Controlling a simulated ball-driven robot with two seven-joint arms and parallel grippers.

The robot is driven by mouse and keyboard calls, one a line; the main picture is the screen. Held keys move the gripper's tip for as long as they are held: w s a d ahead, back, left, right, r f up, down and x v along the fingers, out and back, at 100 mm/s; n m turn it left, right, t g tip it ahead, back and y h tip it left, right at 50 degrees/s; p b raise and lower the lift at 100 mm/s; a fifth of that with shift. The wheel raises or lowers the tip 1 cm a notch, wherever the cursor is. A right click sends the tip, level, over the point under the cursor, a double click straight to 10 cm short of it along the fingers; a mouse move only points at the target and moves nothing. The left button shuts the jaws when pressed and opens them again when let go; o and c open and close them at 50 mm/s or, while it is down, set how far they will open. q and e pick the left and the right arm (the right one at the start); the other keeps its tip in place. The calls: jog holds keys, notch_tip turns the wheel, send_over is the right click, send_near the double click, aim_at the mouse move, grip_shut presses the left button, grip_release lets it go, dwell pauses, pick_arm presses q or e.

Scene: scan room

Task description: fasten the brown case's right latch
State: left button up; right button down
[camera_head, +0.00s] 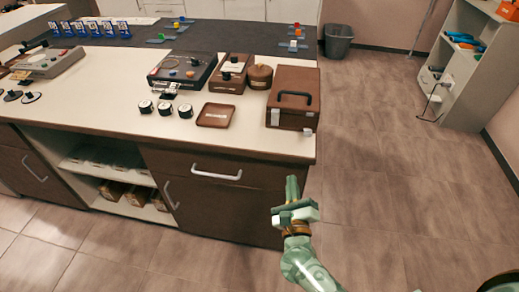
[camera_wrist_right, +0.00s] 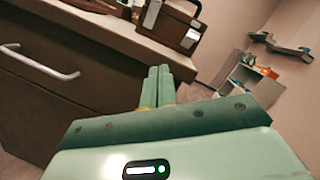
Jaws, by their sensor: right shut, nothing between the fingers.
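The brown case (camera_head: 295,92) stands at the right end of the counter, with a dark handle (camera_head: 292,95) and a white label on its front. A small light piece (camera_head: 308,131) shows at its lower right front; I cannot tell whether it is the right latch or whether it is fastened. The case also shows at the top of the right wrist view (camera_wrist_right: 172,20), with a pale piece (camera_wrist_right: 191,38) at its corner. My right gripper (camera_head: 292,184) is shut and empty, in front of the counter's right end and apart from the case. My left gripper is not in view.
The counter (camera_head: 255,138) holds a brown tray (camera_head: 216,115), a round brown pot (camera_head: 260,76), a brown box (camera_head: 231,72) and several dark-topped jars left of the case. Drawer handles stick out below. Floor (camera_head: 380,200) is free at the right, before a shelf unit (camera_head: 470,80).

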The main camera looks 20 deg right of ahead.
aim_at(305, 155)
jog(key=m+h, duration=0.1)
jog(key=m, duration=0.2)
jog(key=d+r+m+g+h, duration=0.1)
jog(key=m, duration=0.2)
jog(key=d+r+m+h, duration=0.1)
jog(key=m+h, duration=0.1)
jog(key=m, duration=0.1)
jog(key=shift+s+d+r+m, duration=0.1)
jog(key=shift+s+d+m, duration=0.05)
jog(key=shift+s+m, duration=0.25)
jog(key=shift+d, duration=0.1)
jog(key=x, duration=1)
jog(key=shift+f+b, duration=0.2)
jog(key=shift+b, duration=0.15)
